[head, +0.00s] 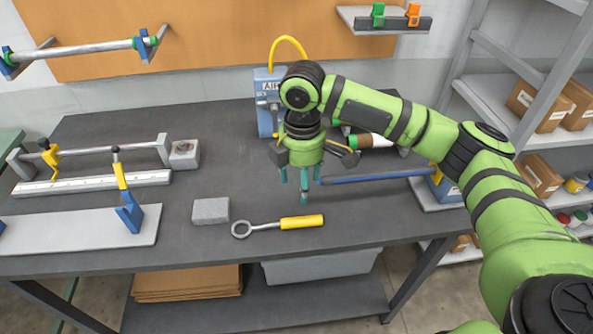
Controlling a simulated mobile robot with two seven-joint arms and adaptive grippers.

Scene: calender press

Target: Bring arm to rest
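My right arm (385,115) comes in from the right and reaches over the dark workbench (350,250). Its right gripper (302,185) points down above the middle of the bench. Its teal fingertips are apart, and I see nothing held between them. The gripper is in front of a blue box marked "AIR" (266,88) and behind a ring tool with a yellow handle (300,222). The exact height of the fingertips above the bench is hard to tell. My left gripper is not in view.
A grey block (210,211) lies left of the ring tool. A blue rod (375,178) lies right of the gripper. The roller press with yellow levers (100,183) fills the bench's left side. A shelf rack with boxes (540,105) stands at right.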

